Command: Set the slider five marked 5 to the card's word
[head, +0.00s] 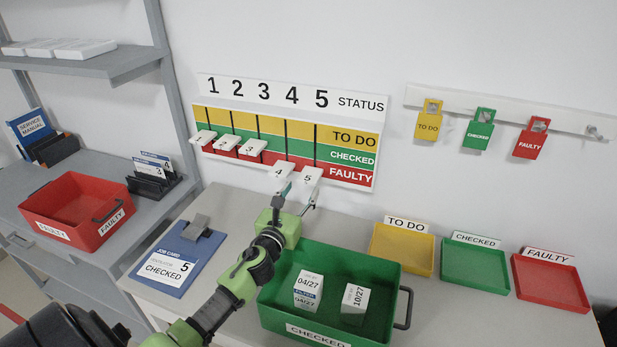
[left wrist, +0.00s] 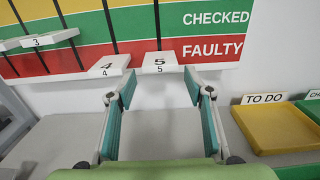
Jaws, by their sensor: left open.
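The slider marked 5 (head: 310,174) is a white tab low on the status board, at the lower edge of the red FAULTY band. It also shows in the left wrist view (left wrist: 159,63). The blue job card (head: 161,274) on the bench reads 5 and CHECKED. The board's green CHECKED band (head: 340,155) lies above the red one. My left gripper (head: 298,196) is open just in front of slider 5. In the left wrist view, its fingertips (left wrist: 160,84) stand on either side of the tab's line, the left one close to slider 4 (left wrist: 110,67). Contact cannot be told.
Sliders 1, 2 and 3 (head: 252,150) sit higher than slider 4. A green crate (head: 380,265) with two boxes stands under my left arm. Yellow (head: 402,248), green and red trays stand to the right, below hanging tags. A red crate (head: 75,200) is at left.

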